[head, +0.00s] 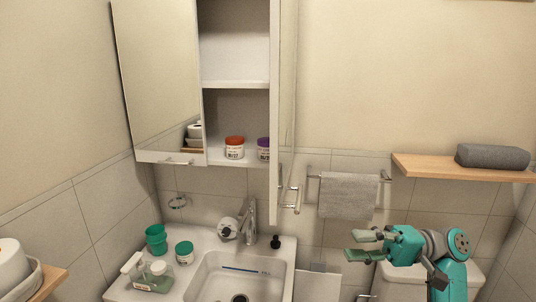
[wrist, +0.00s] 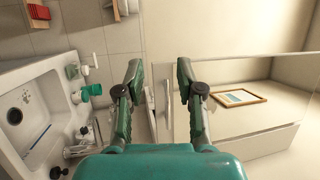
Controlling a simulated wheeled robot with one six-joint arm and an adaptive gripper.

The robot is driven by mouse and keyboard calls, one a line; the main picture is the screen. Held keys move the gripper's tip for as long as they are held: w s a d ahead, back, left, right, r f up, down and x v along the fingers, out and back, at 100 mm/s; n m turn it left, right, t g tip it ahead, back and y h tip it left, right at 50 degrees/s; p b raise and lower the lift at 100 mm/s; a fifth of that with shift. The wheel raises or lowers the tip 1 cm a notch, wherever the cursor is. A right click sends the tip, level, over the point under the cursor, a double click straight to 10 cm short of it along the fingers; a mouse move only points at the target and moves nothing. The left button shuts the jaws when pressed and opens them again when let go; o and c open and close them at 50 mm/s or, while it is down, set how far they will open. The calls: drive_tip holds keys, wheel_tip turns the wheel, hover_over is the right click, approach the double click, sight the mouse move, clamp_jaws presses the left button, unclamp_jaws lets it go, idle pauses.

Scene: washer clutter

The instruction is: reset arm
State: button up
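My teal arm is at the lower right in the head view, raised in front of the toilet. My gripper (head: 362,245) points left, with its two fingers apart and nothing between them. In the wrist view my gripper (wrist: 158,75) also shows open and empty, its fingers well apart. A vertical metal handle and a pale panel edge lie behind the gap in that view; I cannot tell their distance.
The sink (head: 238,282) holds a toothbrush (head: 245,271). A green cup (head: 156,238), a green-lidded jar (head: 184,252) and bottles (head: 152,275) stand left of it. The cabinet door (head: 287,110) stands open above.

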drive_tip(key=a+f+m+t+h, duration=0.1)
drive_tip(key=a+f+m+t, duration=0.2)
drive_tip(key=f, duration=0.5)
drive_tip(key=a+f+m+t+h, duration=0.1)
drive_tip(key=a+f+m+t, duration=0.1)
drive_tip(key=f+m+t, duration=0.4)
drive_tip(key=a+f+m+t+h, duration=0.1)
drive_tip(key=a+f+t, duration=0.15)
drive_tip(key=f, duration=0.65)
drive_tip(key=s+f+m+t+h, duration=0.2)
drive_tip(key=s+f+h, duration=0.25)
drive_tip(key=f, duration=0.35)
drive_tip(key=s+f+m+t+h, duration=0.1)
drive_tip(key=s+f+t+h, duration=0.1)
drive_tip(key=s+f+h, duration=0.45)
drive_tip(key=s+d+f+n+h, duration=0.1)
drive_tip(key=s+d+f+h, duration=0.15)
drive_tip(key=s, duration=0.65)
drive_tip(key=s+d+f+n+h, duration=0.2)
drive_tip(key=s+d, duration=0.2)
drive_tip(key=s, duration=0.4)
drive_tip(key=s+d+r+n+t+h, duration=0.1)
drive_tip(key=s+r+n+t, duration=0.2)
drive_tip(key=s+r+n, duration=0.4)
drive_tip(key=s+r, duration=0.6)
drive_tip(key=s, duration=0.1)
drive_tip(key=shift+s+d, duration=0.15)
drive_tip(key=shift+d, duration=0.2)
